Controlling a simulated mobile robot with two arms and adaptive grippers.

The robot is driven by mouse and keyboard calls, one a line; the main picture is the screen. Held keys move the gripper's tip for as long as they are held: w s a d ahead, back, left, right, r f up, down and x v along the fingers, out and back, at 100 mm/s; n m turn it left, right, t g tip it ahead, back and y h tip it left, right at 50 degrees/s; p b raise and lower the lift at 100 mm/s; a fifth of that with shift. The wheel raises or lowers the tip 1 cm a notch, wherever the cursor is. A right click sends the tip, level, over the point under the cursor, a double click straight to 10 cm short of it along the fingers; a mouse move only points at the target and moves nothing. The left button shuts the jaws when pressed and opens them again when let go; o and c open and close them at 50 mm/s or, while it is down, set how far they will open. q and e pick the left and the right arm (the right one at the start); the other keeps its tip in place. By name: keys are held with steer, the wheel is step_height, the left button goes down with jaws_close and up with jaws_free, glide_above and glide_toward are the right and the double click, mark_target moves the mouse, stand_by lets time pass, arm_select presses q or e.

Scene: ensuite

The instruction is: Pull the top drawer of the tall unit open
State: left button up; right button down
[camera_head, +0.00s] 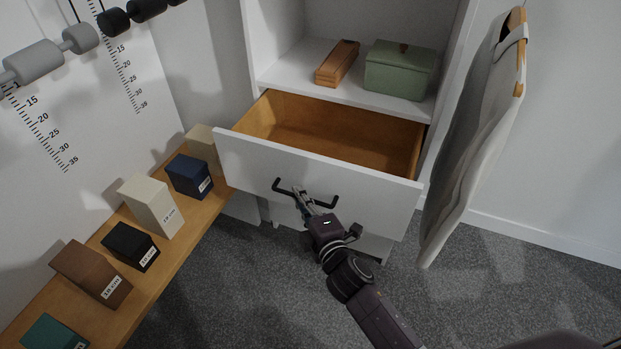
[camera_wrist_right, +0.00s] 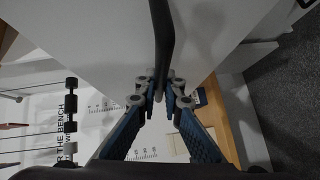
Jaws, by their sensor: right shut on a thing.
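The tall white unit (camera_head: 275,47) stands at the back with an open shelf. Its top drawer (camera_head: 320,182) is pulled well out, and its empty wooden inside shows. A black bar handle (camera_head: 287,190) is on the white drawer front. My right gripper (camera_head: 304,199) is shut on the handle, near its middle. In the right wrist view, the fingers of my right gripper (camera_wrist_right: 162,92) close around the dark handle (camera_wrist_right: 162,40) in front of the white drawer front (camera_wrist_right: 95,45). My left gripper is not in view.
A wooden bench (camera_head: 185,228) on the left carries several labelled blocks. A green box (camera_head: 398,72) and a wooden box (camera_head: 337,64) sit on the unit's shelf. A grey cloth-like panel (camera_head: 473,130) hangs just right of the drawer. Grey carpet (camera_head: 500,285) is clear at the lower right.

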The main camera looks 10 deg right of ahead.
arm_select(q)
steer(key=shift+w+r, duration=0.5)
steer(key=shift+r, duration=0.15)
arm_select(e)
steer(key=s+a, duration=0.4)
steer(key=s, duration=0.2)
steer(key=shift+s+a, duration=0.25)
steer(key=shift+s, duration=0.1)
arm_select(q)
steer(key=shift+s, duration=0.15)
arm_select(e)
steer(key=c, duration=2.1)
jaws_free()
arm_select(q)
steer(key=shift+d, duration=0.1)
arm_select(e)
steer(key=v, duration=1.2)
